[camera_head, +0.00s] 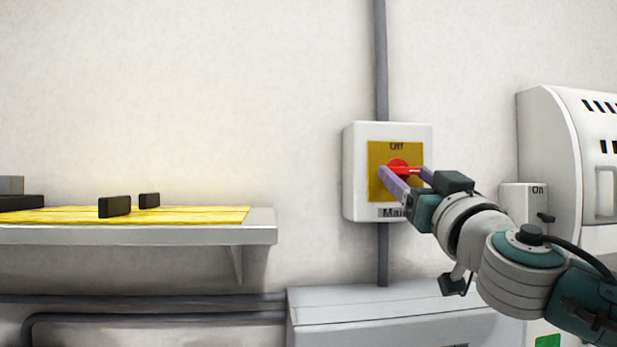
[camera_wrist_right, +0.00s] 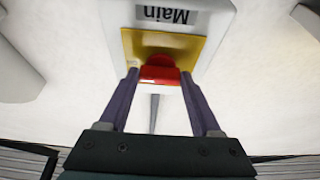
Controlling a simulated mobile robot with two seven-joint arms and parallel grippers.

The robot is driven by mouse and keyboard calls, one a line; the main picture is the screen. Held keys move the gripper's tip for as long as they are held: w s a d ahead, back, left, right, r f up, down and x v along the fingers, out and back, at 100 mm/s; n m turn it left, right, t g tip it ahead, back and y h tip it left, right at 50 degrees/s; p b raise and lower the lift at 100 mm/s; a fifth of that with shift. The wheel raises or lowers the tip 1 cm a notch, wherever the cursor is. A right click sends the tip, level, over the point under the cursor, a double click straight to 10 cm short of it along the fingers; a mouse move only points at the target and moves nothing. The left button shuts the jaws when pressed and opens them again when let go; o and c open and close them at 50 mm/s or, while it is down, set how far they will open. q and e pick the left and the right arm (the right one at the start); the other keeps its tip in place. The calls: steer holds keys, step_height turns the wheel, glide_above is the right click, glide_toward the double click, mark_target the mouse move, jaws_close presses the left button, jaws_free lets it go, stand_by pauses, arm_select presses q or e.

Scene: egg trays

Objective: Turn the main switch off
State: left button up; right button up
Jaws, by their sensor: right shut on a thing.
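The main switch is a white box (camera_head: 357,190) on the wall with a yellow plate (camera_head: 377,150) and a red knob (camera_head: 398,164). The plate reads "Off" at its top, and a "Main" label is partly hidden below it. My right gripper (camera_head: 405,172) is at the switch, its purple fingers on either side of the red knob's handle and shut on it. In the right wrist view the box appears upside down, with the red knob (camera_wrist_right: 160,72) between the fingertips. The fingers partly hide the knob in the head view. My left gripper is not in view.
A shelf (camera_head: 262,225) with a yellow surface and black blocks is at the left. A grey conduit (camera_head: 381,60) runs above and below the box. A grey cabinet (camera_head: 340,305) stands below. A smaller switch box (camera_head: 520,198) and a white machine (camera_head: 550,130) are at the right.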

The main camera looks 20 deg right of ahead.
steer(key=c, duration=0.7)
